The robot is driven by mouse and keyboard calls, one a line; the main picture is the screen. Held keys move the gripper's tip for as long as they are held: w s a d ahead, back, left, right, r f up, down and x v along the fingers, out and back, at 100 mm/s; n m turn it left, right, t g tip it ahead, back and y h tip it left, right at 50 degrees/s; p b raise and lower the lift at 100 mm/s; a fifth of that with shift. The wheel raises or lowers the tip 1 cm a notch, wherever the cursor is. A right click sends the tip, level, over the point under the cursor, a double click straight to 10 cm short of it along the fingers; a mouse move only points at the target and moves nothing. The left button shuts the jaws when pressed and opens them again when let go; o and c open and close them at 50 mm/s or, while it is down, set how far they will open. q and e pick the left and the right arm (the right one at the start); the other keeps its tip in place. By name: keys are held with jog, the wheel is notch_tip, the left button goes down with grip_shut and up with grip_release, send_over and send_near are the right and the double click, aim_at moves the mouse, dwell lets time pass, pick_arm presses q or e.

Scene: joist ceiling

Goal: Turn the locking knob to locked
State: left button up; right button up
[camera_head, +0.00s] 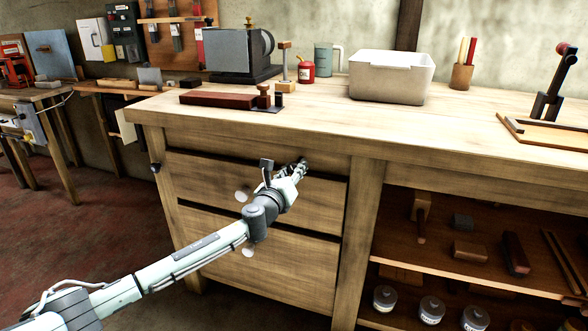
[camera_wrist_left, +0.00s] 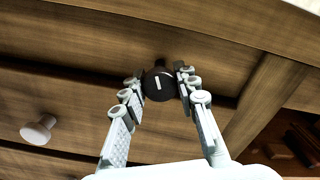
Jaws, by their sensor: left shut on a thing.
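The locking knob (camera_wrist_left: 158,86) is a round black knob with a short white line on its face, set on the wooden front of the workbench (camera_head: 250,138). In the left wrist view the line stands nearly upright in the picture. My left gripper (camera_head: 301,168) reaches the bench front just under the top. Its two fingers are shut on the knob, one on each side. In the head view the gripper mostly hides the knob. I see no lettering for the locked position. My right gripper is not in view.
Drawers with pale round knobs (camera_wrist_left: 39,130) lie below. Open shelves (camera_head: 470,245) with blocks and jars are on the right. A white bin (camera_head: 390,82), a red can (camera_head: 307,70) and a grey machine (camera_head: 235,55) stand on the bench top. Floor at left is clear.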

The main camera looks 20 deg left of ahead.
pick_arm(q)
jog(key=shift+r+m, duration=0.1)
jog(key=shift+m, duration=1.5)
jog(key=o, duration=1.2)
jog(key=shift+c, duration=0.2)
jog(key=shift+s, duration=0.1)
jog(key=s, duration=1.1)
jog(key=shift+s+a, duration=0.2)
jog(key=shift+s, duration=0.2)
